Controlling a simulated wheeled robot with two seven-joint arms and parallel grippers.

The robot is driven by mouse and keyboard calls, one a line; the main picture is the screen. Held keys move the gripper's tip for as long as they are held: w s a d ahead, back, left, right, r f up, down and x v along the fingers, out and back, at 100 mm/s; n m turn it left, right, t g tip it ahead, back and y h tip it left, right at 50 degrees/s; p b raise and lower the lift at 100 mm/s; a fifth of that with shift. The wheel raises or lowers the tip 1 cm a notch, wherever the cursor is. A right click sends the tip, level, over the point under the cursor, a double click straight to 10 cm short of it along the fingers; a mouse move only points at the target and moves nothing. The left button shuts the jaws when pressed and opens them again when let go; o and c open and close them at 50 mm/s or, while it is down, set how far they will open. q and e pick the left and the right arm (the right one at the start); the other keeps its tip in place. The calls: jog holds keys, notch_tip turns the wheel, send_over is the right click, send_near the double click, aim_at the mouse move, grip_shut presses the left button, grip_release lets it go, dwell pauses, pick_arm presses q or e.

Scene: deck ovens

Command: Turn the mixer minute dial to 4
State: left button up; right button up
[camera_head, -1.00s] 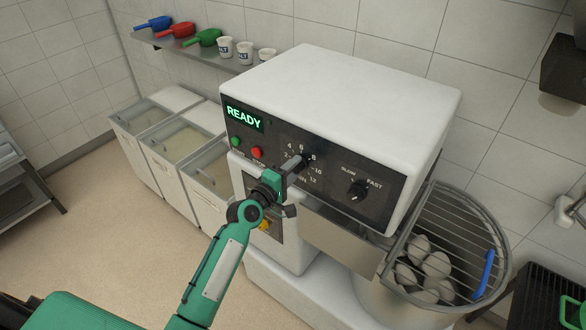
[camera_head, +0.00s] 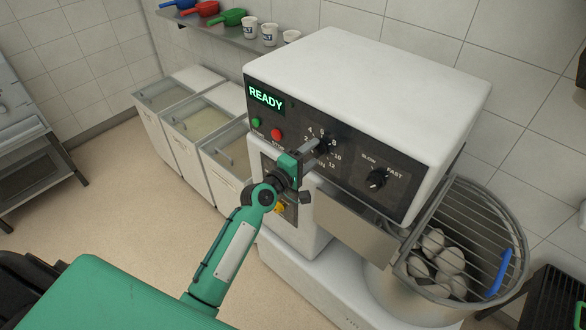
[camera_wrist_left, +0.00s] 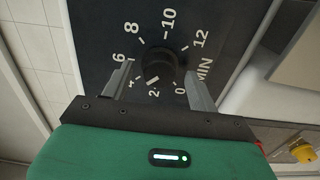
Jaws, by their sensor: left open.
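The mixer minute dial is a small dark round knob (camera_wrist_left: 160,66) on the mixer's black panel, ringed by white numbers from 0 to 12 and the word MIN. It also shows in the head view (camera_head: 325,146), partly behind my gripper. A pale mark at the knob's lower edge in the wrist view seems to point near 2. My left gripper (camera_wrist_left: 158,78) is open, with one finger on each side of the knob; I cannot tell whether they touch it. In the head view the left gripper (camera_head: 311,149) is right in front of the dial. My right gripper is not in view.
A second knob (camera_head: 377,178) marked SLOW and FAST is right of the dial. Green (camera_head: 256,122) and red (camera_head: 277,134) buttons sit left, under a READY display (camera_head: 266,98). The caged mixer bowl (camera_head: 392,282) is at the right; lidded bins (camera_head: 182,150) stand left.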

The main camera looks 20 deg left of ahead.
pick_arm(q)
jog(key=b+v, duration=0.3)
jog(key=v, duration=0.9)
jog(key=shift+s+b, duration=0.35)
jog(key=shift+b, duration=0.05)
jog(key=shift+a, duration=0.15)
